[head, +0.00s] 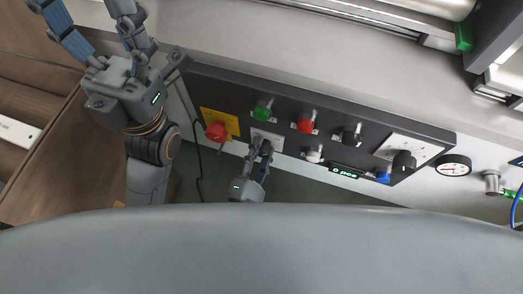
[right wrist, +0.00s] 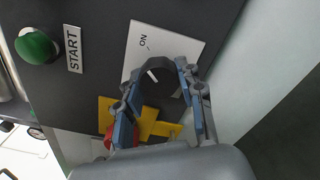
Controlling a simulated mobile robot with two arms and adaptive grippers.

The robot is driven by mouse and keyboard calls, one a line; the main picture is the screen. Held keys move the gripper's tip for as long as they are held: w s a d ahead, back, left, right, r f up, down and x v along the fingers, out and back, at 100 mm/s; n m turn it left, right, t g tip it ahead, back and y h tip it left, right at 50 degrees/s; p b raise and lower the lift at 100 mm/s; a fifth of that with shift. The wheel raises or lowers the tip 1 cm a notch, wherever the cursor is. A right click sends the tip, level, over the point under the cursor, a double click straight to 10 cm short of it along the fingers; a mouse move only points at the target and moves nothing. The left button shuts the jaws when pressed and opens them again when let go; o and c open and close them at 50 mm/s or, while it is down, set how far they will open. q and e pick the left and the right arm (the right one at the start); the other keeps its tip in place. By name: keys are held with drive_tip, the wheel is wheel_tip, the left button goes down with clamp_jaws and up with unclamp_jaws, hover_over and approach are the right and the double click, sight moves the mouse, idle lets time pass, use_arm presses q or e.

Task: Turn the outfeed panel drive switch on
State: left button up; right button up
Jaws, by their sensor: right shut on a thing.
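The drive switch is a black rotary knob (right wrist: 155,84) on a white plate (right wrist: 170,42) marked ON. Its white pointer mark slants to the upper left in the right wrist view; the ON tick lies above it. Any other plate marking is hidden. My right gripper (right wrist: 154,82) is shut on the knob, one finger on each side. In the head view my right gripper (head: 262,150) covers most of the knob, below the white plate (head: 267,138). My left gripper (head: 88,12) is raised at the upper left, fingers apart and empty.
The dark panel (head: 285,92) also carries a red emergency stop (head: 216,130) on yellow, a green button (head: 262,111), a red button (head: 306,124), and a second black knob (head: 403,161) at right. A gauge (head: 453,166) is beyond it. A START label (right wrist: 73,50) adjoins the green button.

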drive_tip(key=shift+m, duration=0.4)
drive_tip(key=o, duration=1.2)
drive_tip(key=v, duration=0.7)
drive_tip(key=shift+s, duration=0.2)
drive_tip(key=shift+s, duration=0.1)
